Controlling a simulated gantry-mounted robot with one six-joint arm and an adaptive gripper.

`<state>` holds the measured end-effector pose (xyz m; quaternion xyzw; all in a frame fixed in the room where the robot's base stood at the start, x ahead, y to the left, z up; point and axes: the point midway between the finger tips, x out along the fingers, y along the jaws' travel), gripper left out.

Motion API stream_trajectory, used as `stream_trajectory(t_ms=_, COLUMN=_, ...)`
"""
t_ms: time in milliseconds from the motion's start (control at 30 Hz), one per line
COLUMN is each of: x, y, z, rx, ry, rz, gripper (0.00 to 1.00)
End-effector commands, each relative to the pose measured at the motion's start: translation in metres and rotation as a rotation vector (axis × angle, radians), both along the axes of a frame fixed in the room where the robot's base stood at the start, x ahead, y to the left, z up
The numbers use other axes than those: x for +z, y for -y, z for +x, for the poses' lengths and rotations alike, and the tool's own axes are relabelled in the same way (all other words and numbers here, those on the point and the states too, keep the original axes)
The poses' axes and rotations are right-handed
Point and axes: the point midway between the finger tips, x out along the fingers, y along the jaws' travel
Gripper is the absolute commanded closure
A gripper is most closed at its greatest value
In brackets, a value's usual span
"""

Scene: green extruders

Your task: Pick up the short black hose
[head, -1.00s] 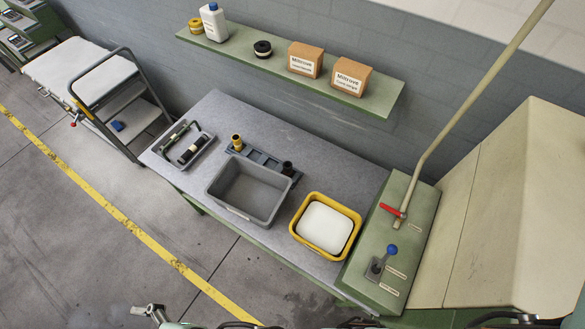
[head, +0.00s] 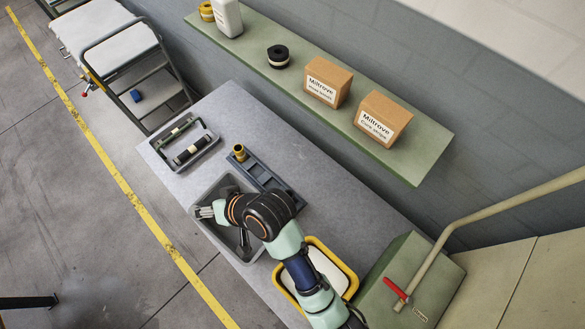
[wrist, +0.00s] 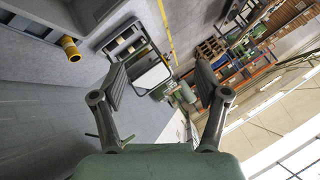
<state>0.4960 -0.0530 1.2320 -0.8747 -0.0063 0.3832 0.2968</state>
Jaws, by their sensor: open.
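A small grey tray (head: 207,153) lies at the left end of the grey table in the head view. In it lie a short black hose (head: 190,153) with pale bands and, behind it, a longer dark curved hose (head: 178,131). My gripper (head: 204,212) is over the grey bin, to the front right of the tray and apart from the hoses. In the wrist view my gripper (wrist: 158,76) has its two fingers spread, with nothing between them. I cannot clearly make out the hoses there.
A blue-grey rack (head: 262,173) with a yellow fitting (head: 239,152) stands behind the grey bin (head: 226,252). My arm crosses the yellow bin (head: 348,268). A green shelf (head: 425,160) with boxes is on the wall. A cart (head: 120,45) stands beyond the table's left end.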

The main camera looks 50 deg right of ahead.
Motion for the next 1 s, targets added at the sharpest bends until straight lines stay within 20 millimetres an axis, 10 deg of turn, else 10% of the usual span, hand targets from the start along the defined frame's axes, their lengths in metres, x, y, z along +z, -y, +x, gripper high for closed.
stream_trajectory(t_ms=300, x=-0.187, y=0.129, z=-0.018, rx=-0.476, ry=-0.329, rz=1.121, gripper=0.26)
stream_trajectory(t_ms=500, x=-0.257, y=0.205, z=-0.072, rx=-0.757, ry=-0.379, rz=1.878, gripper=0.26)
stream_trajectory(t_ms=733, x=-0.29, y=0.23, z=-0.106, rx=-0.86, ry=-0.369, rz=2.237, gripper=0.26)
stream_trajectory(t_ms=1000, x=-0.288, y=0.223, z=-0.087, rx=-0.856, ry=-0.375, rz=2.234, gripper=0.26)
